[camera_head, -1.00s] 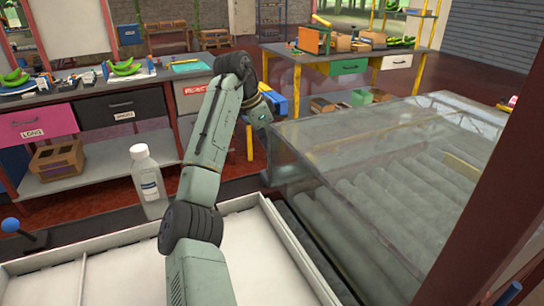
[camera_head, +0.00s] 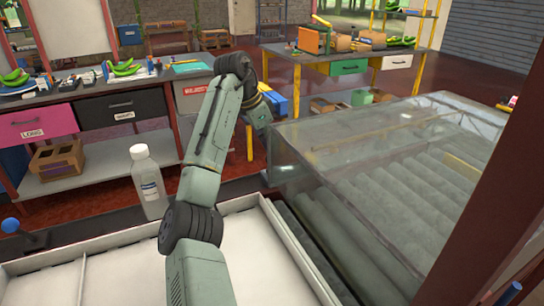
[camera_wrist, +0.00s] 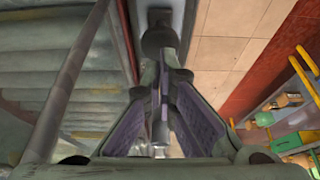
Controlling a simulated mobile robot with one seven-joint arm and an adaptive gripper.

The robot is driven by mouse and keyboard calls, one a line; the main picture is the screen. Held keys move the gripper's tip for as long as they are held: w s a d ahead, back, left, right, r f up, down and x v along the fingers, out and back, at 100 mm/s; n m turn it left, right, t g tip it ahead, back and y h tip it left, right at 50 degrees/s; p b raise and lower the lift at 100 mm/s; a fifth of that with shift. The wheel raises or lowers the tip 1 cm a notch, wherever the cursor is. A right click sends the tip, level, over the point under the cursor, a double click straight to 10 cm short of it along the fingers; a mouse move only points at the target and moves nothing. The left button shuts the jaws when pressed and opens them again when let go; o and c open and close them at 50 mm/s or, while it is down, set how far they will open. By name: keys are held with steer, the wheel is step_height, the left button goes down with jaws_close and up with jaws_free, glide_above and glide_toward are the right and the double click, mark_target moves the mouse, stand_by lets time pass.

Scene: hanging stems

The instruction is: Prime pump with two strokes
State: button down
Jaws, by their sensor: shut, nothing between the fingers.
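I cannot pick out a pump with certainty. In the wrist view my gripper (camera_wrist: 160,68) is shut and empty, its two purple-padded fingers meeting at the tips. A dark rounded knob-like part (camera_wrist: 155,42) on a grey strip lies just beyond the fingertips; I cannot tell whether they touch it. A lever with a blue ball (camera_head: 10,225) stands at the far left, away from my gripper.
A white bottle (camera_head: 149,182) stands left of my arm. A pale tray (camera_head: 120,275) lies in front. A workbench (camera_head: 190,70) with drawers is behind, another table (camera_head: 345,55) farther back. A reddish-brown post (camera_head: 490,190) rises at right. Tiled floor (camera_wrist: 225,45) shows beside my gripper.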

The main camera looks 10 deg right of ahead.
steer(key=shift+f+b, duration=0.6)
steer(key=shift+f, duration=1.45)
steer(key=shift+r, duration=0.1)
step_height(320, 180, up, 2)
steer(key=shift+p, duration=1.2)
steer(key=shift+r, duration=0.9)
steer(key=shift+f, duration=0.15)
